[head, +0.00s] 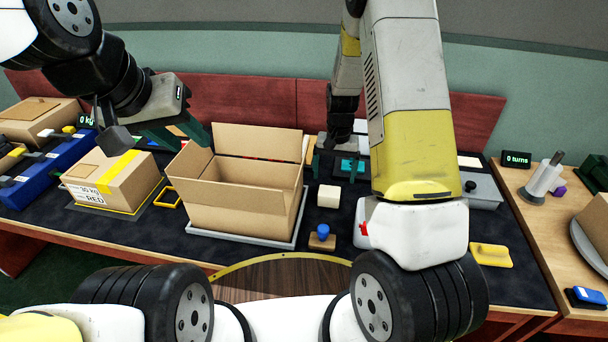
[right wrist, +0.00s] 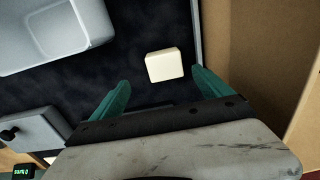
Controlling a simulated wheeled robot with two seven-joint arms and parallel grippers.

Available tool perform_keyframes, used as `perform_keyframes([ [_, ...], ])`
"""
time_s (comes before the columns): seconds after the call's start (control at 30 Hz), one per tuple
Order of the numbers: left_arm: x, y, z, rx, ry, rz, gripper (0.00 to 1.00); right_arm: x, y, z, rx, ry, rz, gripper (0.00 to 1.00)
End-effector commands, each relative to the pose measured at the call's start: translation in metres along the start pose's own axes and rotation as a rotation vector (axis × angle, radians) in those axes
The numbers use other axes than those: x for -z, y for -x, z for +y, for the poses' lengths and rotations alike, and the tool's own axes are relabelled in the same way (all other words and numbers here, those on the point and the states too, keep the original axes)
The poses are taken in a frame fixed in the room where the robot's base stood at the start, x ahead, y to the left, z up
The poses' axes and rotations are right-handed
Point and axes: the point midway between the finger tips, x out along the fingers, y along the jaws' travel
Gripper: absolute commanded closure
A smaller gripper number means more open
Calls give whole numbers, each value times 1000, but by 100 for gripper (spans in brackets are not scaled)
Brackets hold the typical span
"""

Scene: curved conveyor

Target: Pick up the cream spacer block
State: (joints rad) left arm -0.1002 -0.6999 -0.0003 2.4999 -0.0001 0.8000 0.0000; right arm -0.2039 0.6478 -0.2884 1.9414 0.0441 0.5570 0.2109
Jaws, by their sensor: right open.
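The cream spacer block (head: 328,196) sits on the dark mat just right of the open cardboard box. In the right wrist view the cream block (right wrist: 165,65) lies at about the level of the fingertips or slightly beyond, between their lines, touching neither finger. My right gripper (head: 336,172) is open and empty, behind the block in the head view; its green fingers also show in the right wrist view (right wrist: 161,77). My left gripper (head: 180,138) is above and behind the left side of the box, its green fingers apart with nothing seen between them.
The open cardboard box (head: 240,207) stands on a grey tray close left of the block. A blue-knobbed wooden stamp (head: 322,238) stands in front of it. A taped box (head: 112,180) is at left, a yellow block (head: 490,255) at right. My right arm hides part of the table.

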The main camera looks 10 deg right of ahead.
Motion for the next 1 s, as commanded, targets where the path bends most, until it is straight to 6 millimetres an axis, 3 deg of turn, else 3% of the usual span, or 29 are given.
perform_keyframes([
  [0.7,0,0,0,0,0,0,64,4,-85,-1,-14,-5,-10,11],
  [1.0,0,0,0,0,0,0,64,4,-90,-2,-13,-4,-8,11],
])
